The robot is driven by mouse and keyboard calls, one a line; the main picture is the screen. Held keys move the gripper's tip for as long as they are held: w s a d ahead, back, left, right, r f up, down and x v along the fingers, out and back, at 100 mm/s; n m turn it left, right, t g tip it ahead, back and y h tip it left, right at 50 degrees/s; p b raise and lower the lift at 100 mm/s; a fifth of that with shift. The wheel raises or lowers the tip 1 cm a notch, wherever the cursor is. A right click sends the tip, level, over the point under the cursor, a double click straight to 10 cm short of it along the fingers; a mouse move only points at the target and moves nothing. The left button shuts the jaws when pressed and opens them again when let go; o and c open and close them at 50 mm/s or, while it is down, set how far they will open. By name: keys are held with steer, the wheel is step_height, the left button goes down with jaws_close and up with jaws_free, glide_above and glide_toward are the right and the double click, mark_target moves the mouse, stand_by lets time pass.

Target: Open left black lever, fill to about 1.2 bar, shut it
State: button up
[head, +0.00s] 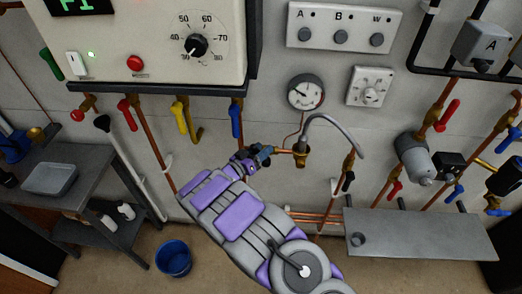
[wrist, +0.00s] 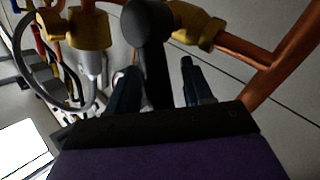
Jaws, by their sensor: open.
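The left black lever (wrist: 153,60) shows in the wrist view, standing between the two fingers of my open gripper (wrist: 159,80). A gap shows on each side; whether a finger touches it I cannot tell. In the head view my gripper (head: 262,153) is at the left end of the filling loop and hides this lever. The brass valve fitting (head: 301,152) is just right of it, and the grey hose (head: 338,128) arches from there to the right valve with its own black lever (head: 348,181). The round pressure gauge (head: 305,92) hangs above; its reading is too small to tell.
The boiler (head: 150,40) with its temperature dial is above left. Yellow (head: 180,117) and blue (head: 236,120) handles hang below it. A grey shelf (head: 425,235) is at lower right, a blue bucket (head: 173,258) on the floor. Copper pipe (wrist: 285,60) runs close right of the fingers.

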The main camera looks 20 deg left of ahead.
steer(key=shift+w+d, duration=0.1)
steer(key=shift+w, duration=0.2)
steer(key=shift+c, duration=0.4)
jaws_close()
